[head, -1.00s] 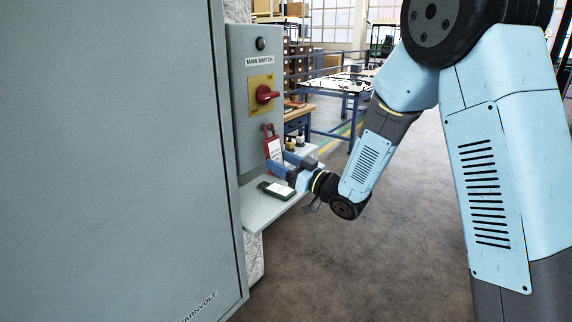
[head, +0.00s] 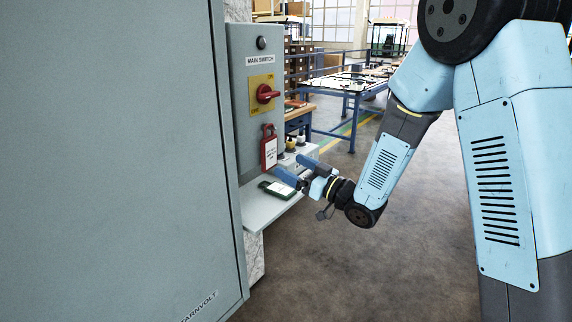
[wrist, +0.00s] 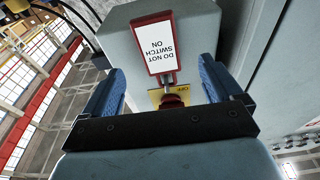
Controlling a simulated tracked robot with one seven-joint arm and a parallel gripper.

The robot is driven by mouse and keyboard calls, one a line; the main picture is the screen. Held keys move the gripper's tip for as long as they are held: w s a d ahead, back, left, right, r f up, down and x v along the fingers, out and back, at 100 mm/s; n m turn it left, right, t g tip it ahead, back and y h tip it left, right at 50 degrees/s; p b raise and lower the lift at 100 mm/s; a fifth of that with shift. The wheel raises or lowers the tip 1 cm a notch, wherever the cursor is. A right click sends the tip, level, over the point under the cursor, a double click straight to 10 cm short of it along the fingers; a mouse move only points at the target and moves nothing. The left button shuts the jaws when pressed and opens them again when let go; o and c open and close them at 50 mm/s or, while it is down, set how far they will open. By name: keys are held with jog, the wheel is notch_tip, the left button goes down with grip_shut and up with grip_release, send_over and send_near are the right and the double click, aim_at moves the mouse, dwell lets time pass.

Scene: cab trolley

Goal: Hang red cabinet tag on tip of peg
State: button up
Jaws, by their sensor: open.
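The red tag (head: 269,154), with a white label, hangs upright against the front of the grey switch box (head: 238,100), below the red switch knob. Its loop is at the top; the peg itself is too small to tell apart there. In the wrist view the tag (wrist: 154,45) reads "DO NOT SWITCH ON" upside down, beyond and between my fingers, touching neither. My gripper (head: 291,167) is open and empty, just to the right of the tag and above the shelf.
A grey shelf (head: 262,208) juts out under the box, with a dark handheld device (head: 277,190) on it. The large grey cabinet door (head: 110,160) fills the left. Small yellow-topped items (head: 295,143) stand behind the gripper. The floor to the right is clear.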

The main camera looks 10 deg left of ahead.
jog(key=v, duration=0.9)
jog(key=w+d+r+m+t+h, duration=0.2)
jog(key=w+d+h, duration=0.1)
jog(key=d+h, duration=0.2)
jog(key=w+d+r+m+t+h, duration=0.2)
jog(key=w+d+r+t+h, duration=0.15)
jog(key=d, duration=0.25)
jog(key=s+d+r+m+g+h, duration=0.1)
jog(key=s+d+r+m+h, duration=0.1)
jog(key=d+h, duration=0.3)
jog(key=s+d+r+m+h, duration=0.1)
jog(key=s+d+m+h, duration=0.1)
jog(key=d, duration=0.4)
jog(key=s+d+r+m+g+h, duration=0.1)
jog(key=s+d+m+g, duration=0.1)
jog(key=s, duration=0.9)
jog(key=s+d+r+m+g+h, duration=0.2)
jog(key=s+d+m+g, duration=0.1)
jog(key=s, duration=0.9)
jog(key=d+g, duration=0.1)
jog(key=d, duration=0.1)
jog(key=shift+s+d+g, duration=0.3)
jog(key=shift+g, duration=0.05)
jog(key=shift+c, duration=0.4)
